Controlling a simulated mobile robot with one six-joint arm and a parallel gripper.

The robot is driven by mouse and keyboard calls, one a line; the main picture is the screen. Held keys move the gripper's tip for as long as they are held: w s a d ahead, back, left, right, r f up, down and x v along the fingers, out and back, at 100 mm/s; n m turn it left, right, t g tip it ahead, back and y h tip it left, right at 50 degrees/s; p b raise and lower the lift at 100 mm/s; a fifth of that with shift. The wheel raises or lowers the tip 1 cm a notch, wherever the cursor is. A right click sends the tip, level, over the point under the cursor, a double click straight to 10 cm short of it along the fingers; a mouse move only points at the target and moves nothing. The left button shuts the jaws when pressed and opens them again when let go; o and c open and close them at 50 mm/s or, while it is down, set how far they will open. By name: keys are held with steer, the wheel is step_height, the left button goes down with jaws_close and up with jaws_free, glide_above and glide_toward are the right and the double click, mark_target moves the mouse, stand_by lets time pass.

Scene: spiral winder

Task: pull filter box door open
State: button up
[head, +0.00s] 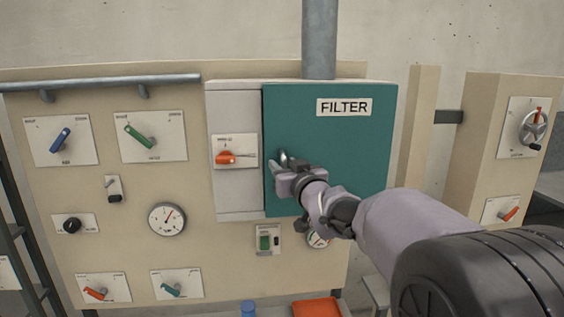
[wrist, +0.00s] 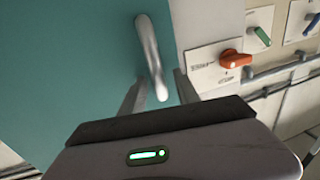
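The filter box door (head: 330,140) is a teal panel with a FILTER label (head: 344,107); it appears shut against the box. Its handle is a grey metal bar, seen in the wrist view (wrist: 151,55) between the fingers of my gripper (wrist: 160,92). The fingers stand apart on either side of the handle's end, with visible room around it. In the head view my gripper (head: 279,167) is at the door's left edge and partly covers the handle. The door also fills the left of the wrist view (wrist: 80,60).
An orange rotary switch (head: 227,158) sits on the grey panel just left of the door. A grey pipe (head: 319,40) rises from the box top. A gauge (head: 318,236) and a small green switch (head: 265,242) are below the door. Wall knobs lie further left.

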steer(key=shift+w, duration=0.15)
jaws_close()
stand_by(1.4)
